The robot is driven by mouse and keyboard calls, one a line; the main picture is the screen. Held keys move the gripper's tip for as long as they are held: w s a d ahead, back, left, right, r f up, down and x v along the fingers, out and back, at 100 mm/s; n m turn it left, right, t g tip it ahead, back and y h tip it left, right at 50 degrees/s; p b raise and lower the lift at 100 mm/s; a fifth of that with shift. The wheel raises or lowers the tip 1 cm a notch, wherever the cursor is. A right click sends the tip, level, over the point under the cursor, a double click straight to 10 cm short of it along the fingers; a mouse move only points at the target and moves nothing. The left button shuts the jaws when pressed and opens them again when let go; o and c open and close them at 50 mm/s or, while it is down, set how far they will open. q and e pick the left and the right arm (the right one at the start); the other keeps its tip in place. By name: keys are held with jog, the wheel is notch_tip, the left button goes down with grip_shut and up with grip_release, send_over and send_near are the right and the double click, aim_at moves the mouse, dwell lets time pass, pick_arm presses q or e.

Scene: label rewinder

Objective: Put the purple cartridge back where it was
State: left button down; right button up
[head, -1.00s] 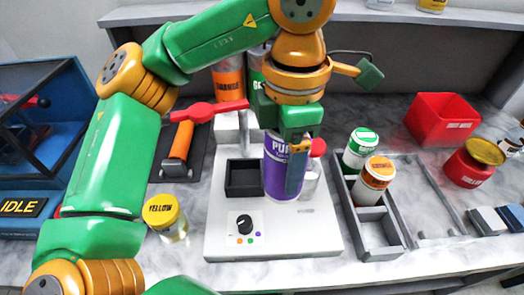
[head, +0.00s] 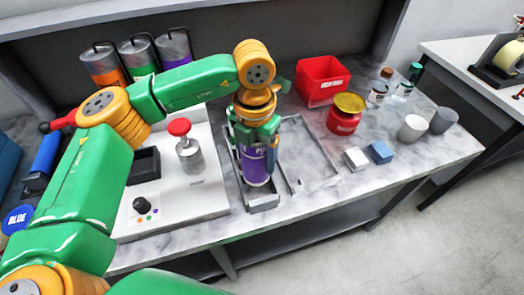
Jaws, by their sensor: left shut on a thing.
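The purple cartridge (head: 257,168) is upright in my left gripper (head: 259,143), which is shut on it, with the fingers on its upper part. In the head view it stands in front of the narrow grey tray (head: 264,203); I cannot tell if its bottom touches the tray. The gripper and cartridge hide most of the tray's inside. The white machine (head: 198,204) with a black square recess (head: 145,165), a dark knob (head: 142,205) and a red-topped metal plunger (head: 189,155) lies to the left. My right gripper is not in view.
Canisters with orange (head: 108,75), green (head: 143,68) and purple (head: 174,50) bands stand at the back left. A red bin (head: 321,82), a red jar (head: 344,116), small blocks (head: 380,152) and cups (head: 412,128) are to the right.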

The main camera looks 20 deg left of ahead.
pick_arm(q)
jog(key=f, duration=0.1)
jog(key=f+b, duration=0.1)
jog(key=shift+w+a+f, duration=0.15)
jog(key=shift+a+f, duration=0.05)
jog(key=shift+f, duration=0.15)
jog(key=f+b, duration=0.2)
jog(key=d+f+b, duration=0.1)
jog(key=f+b, duration=0.1)
jog(key=shift+f, duration=0.3)
jog(key=shift+a+f+b, duration=0.2)
jog(key=shift+f+b, duration=0.15)
jog(key=shift+f, duration=0.1)
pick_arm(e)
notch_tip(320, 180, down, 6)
pick_arm(q)
jog(key=shift+d+r, duration=0.1)
jog(key=shift+d, duration=0.05)
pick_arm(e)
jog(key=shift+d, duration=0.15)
pick_arm(q)
jog(key=shift+f, duration=0.25)
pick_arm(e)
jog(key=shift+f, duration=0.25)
